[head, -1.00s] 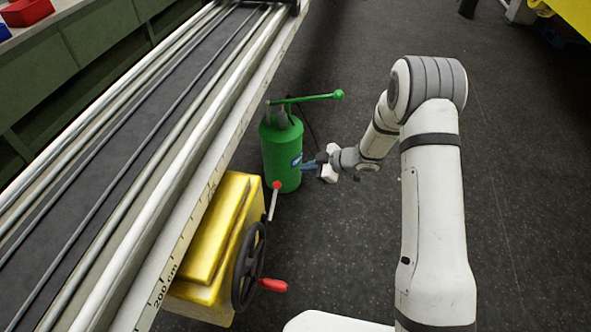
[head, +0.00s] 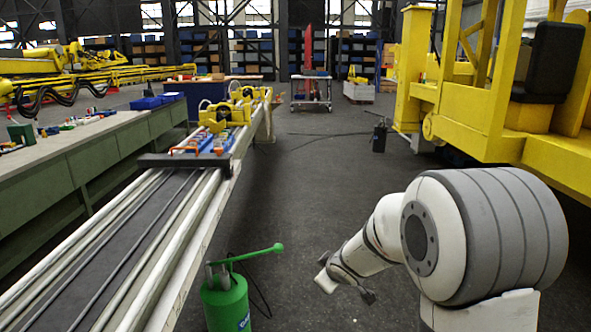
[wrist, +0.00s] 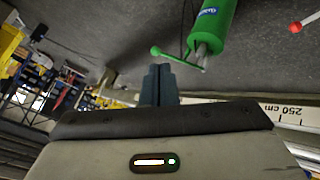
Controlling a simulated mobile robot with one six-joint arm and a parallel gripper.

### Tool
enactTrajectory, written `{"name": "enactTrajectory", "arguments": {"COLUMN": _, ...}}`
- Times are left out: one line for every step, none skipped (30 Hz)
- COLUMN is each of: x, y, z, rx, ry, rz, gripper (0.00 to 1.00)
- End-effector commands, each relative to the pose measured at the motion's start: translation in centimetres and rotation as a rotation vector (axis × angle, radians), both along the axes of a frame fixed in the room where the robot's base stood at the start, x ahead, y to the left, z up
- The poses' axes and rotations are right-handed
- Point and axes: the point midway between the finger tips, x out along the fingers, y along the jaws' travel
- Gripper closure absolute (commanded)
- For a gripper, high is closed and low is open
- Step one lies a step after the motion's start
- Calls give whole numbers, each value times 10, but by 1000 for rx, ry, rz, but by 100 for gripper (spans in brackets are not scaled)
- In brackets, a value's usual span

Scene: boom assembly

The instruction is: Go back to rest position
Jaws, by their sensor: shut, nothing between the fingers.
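My gripper shows in the wrist view (wrist: 159,82) as two dark fingers pressed together, with nothing between them. In the head view my arm reaches forward and its folded wrist is to the right of the green pump (head: 226,304), apart from it. The fingers are hard to make out there. The green pump, with its lever handle, also shows at the top of the wrist view (wrist: 213,25), which looks turned over; the fingers are clear of it.
A long rail bench (head: 165,217) runs along the left, with blue and orange parts (head: 205,148) on it. A green workbench (head: 75,160) stands further left. A yellow machine (head: 480,110) stands at right. The dark floor (head: 320,170) between is mostly clear.

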Motion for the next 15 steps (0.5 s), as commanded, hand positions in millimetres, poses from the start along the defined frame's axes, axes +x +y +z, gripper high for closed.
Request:
{"name": "enactTrajectory", "arguments": {"x": -16, "y": -17, "z": 21, "rx": -3, "ry": 11, "rz": -83, "gripper": 100}}
{"name": "enactTrajectory", "arguments": {"x": -27, "y": -27, "z": 29, "rx": -2, "ry": 27, "rz": -134, "gripper": 100}}
{"name": "enactTrajectory", "arguments": {"x": -43, "y": -39, "z": 40, "rx": 3, "ry": 49, "rz": -201, "gripper": 100}}
{"name": "enactTrajectory", "arguments": {"x": -55, "y": -47, "z": 46, "rx": 6, "ry": 68, "rz": -249, "gripper": 100}}
{"name": "enactTrajectory", "arguments": {"x": -69, "y": -54, "z": 52, "rx": 13, "ry": 89, "rz": -296, "gripper": 100}}
{"name": "enactTrajectory", "arguments": {"x": -87, "y": -63, "z": 60, "rx": 23, "ry": 118, "rz": -357, "gripper": 100}}
{"name": "enactTrajectory", "arguments": {"x": -102, "y": -69, "z": 65, "rx": 33, "ry": 141, "rz": -399, "gripper": 100}}
{"name": "enactTrajectory", "arguments": {"x": -117, "y": -73, "z": 70, "rx": 45, "ry": 167, "rz": -441, "gripper": 100}}
{"name": "enactTrajectory", "arguments": {"x": -138, "y": -78, "z": 74, "rx": 62, "ry": 203, "rz": -493, "gripper": 100}}
{"name": "enactTrajectory", "arguments": {"x": -154, "y": -80, "z": 78, "rx": 78, "ry": 230, "rz": -530, "gripper": 100}}
{"name": "enactTrajectory", "arguments": {"x": -170, "y": -82, "z": 81, "rx": 95, "ry": 260, "rz": -565, "gripper": 100}}
{"name": "enactTrajectory", "arguments": {"x": -191, "y": -83, "z": 84, "rx": 118, "ry": 299, "rz": -606, "gripper": 100}}
{"name": "enactTrajectory", "arguments": {"x": -206, "y": -83, "z": 86, "rx": 137, "ry": 329, "rz": -635, "gripper": 100}}
{"name": "enactTrajectory", "arguments": {"x": -220, "y": -83, "z": 87, "rx": 155, "ry": 357, "rz": -659, "gripper": 100}}
{"name": "enactTrajectory", "arguments": {"x": -238, "y": -81, "z": 89, "rx": 178, "ry": 395, "rz": -687, "gripper": 100}}
